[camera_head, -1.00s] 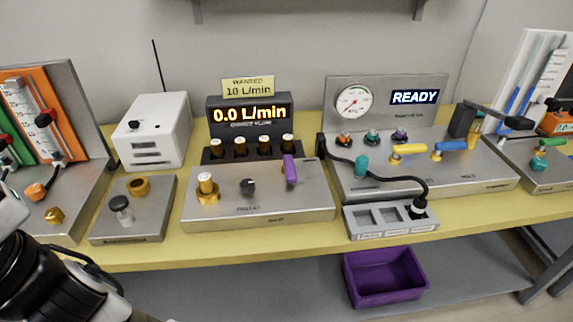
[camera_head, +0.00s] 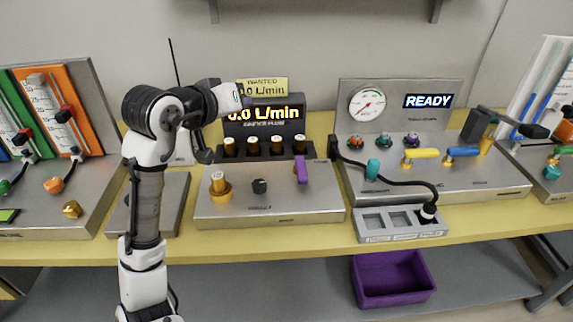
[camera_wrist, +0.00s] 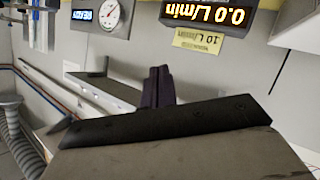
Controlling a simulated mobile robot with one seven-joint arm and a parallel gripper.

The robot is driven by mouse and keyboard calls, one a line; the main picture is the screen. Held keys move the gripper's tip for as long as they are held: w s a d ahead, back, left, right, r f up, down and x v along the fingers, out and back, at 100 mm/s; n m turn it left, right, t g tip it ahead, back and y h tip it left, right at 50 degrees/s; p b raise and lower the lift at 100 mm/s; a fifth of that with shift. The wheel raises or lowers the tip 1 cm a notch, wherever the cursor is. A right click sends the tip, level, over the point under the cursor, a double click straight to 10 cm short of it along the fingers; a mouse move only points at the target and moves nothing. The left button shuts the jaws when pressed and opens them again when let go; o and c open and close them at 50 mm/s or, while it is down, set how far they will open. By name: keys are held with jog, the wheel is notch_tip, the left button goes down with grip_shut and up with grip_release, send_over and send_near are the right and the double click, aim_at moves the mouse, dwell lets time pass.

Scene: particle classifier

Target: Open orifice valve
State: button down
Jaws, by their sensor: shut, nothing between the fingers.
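A purple lever (camera_head: 302,170) stands upright at the right back of the middle grey box (camera_head: 270,208). A black knob (camera_head: 260,186) and a gold fitting with a white-topped cylinder (camera_head: 219,186) are on the same box, left of the lever. I cannot read the box's labels. My gripper (camera_head: 246,100) is raised in front of the left edge of the flow display (camera_head: 275,113), above and left of the lever, touching nothing that I can see. In the wrist view its dark fingers (camera_wrist: 158,87) are together and empty. The lever does not show there.
Several cylinders (camera_head: 277,146) stand in a black rack behind the box. The display partly shows 0.0 L/min. Right of the box is a panel with a gauge (camera_head: 367,104), a READY screen (camera_head: 428,101) and yellow and blue levers. A purple bin (camera_head: 393,279) is below.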

aim_at(301, 172)
jog(key=s+d+f+g, duration=0.1)
jog(key=s+f+g, duration=0.3)
jog(key=f+g, duration=0.3)
notch_tip(301, 172, down, 3)
jog(key=shift+f+y, duration=0.15)
jog(key=shift+y, duration=0.15)
jog(key=p+x, duration=0.1)
jog(key=x, duration=0.8)
jog(key=shift+d+f, duration=0.1)
jog(key=shift+f, duration=0.1)
jog(key=shift+w+d+f+p, duration=0.15)
jog(key=shift+d+p, duration=0.3)
jog(key=shift+d, duration=0.6)
jog(key=shift+w+d+f+p, duration=0.15)
jog(key=shift+d+p, duration=0.3)
jog(key=shift+d, duration=0.6)
jog(key=shift+r, duration=0.1)
jog(key=shift+w, duration=0.1)
jog(key=shift+d, duration=0.15)
